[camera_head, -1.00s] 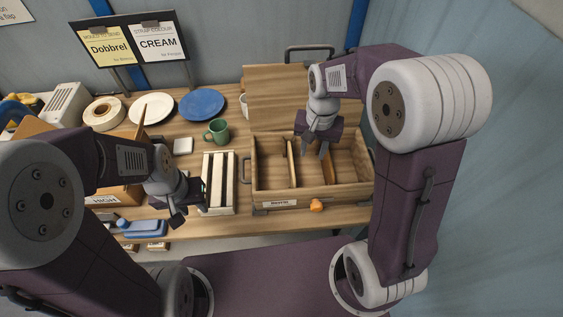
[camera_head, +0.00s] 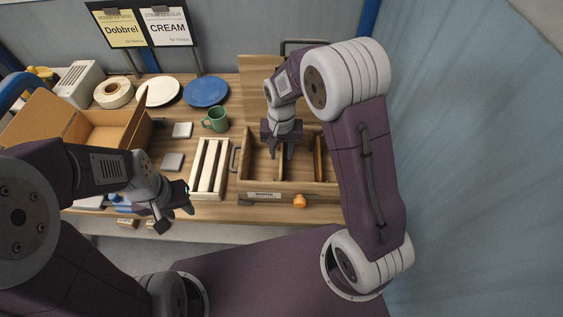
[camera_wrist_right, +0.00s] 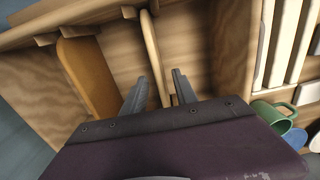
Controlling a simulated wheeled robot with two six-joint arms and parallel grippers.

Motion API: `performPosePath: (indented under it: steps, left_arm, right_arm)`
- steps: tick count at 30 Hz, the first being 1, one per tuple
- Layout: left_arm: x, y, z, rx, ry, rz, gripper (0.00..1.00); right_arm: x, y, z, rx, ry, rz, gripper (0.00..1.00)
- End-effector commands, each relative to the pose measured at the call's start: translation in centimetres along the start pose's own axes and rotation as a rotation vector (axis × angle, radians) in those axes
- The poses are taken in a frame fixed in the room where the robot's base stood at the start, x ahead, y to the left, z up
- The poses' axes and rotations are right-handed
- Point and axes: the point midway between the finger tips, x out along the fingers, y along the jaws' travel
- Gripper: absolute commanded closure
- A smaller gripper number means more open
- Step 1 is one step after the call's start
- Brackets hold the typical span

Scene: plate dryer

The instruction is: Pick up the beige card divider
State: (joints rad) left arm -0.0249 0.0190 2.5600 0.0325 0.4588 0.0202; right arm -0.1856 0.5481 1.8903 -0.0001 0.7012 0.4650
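The beige card divider (camera_head: 282,167) stands upright in the wooden crate (camera_head: 315,188), left of a browner divider (camera_head: 318,158). In the right wrist view the beige divider (camera_wrist_right: 154,55) runs between the fingers of my right gripper (camera_wrist_right: 160,92), and the browner divider (camera_wrist_right: 88,75) is to the left. My right gripper (camera_head: 281,152) is open, pointing down into the crate, with one finger on each side of the beige divider and gaps showing. My left gripper (camera_head: 178,216) is open and empty near the table's front edge.
A white slatted rack (camera_head: 209,168) stands just left of the crate. A green mug (camera_head: 216,120), a blue plate (camera_head: 206,92) and a white plate (camera_head: 158,91) are behind it. An open cardboard box (camera_head: 100,130) is at the left. An orange piece (camera_head: 299,201) is at the crate's front.

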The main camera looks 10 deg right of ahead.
Motion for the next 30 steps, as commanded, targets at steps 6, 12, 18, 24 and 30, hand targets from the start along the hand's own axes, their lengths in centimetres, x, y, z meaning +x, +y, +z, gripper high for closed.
performPosePath:
  steps: [6, 12, 18, 24, 30]
  left_arm:
    - [-0.6, 0.0, -0.1, 0.000, 0.000, 0.000, 0.64]
    - [-0.6, 0.0, -0.1, 0.000, 0.000, 0.000, 0.64]
    - [-0.6, 0.0, -0.1, 0.000, 0.000, 0.000, 0.64]
    - [-0.6, 0.0, -0.1, 0.000, 0.000, 0.000, 0.64]
    - [-0.6, 0.0, -0.1, 0.000, 0.000, 0.000, 0.64]
  right_arm:
    - [3.8, 0.1, 0.3, 0.000, -0.006, 0.003, 0.65]
    - [4.7, 0.1, 0.2, 0.000, -0.002, 0.001, 0.65]
    - [4.7, 0.1, 0.2, 0.000, -0.002, 0.001, 0.93]
    - [4.7, 0.1, 0.2, 0.000, -0.001, 0.001, 1.00]
    - [4.5, 0.1, 0.2, 0.000, -0.001, 0.000, 1.00]
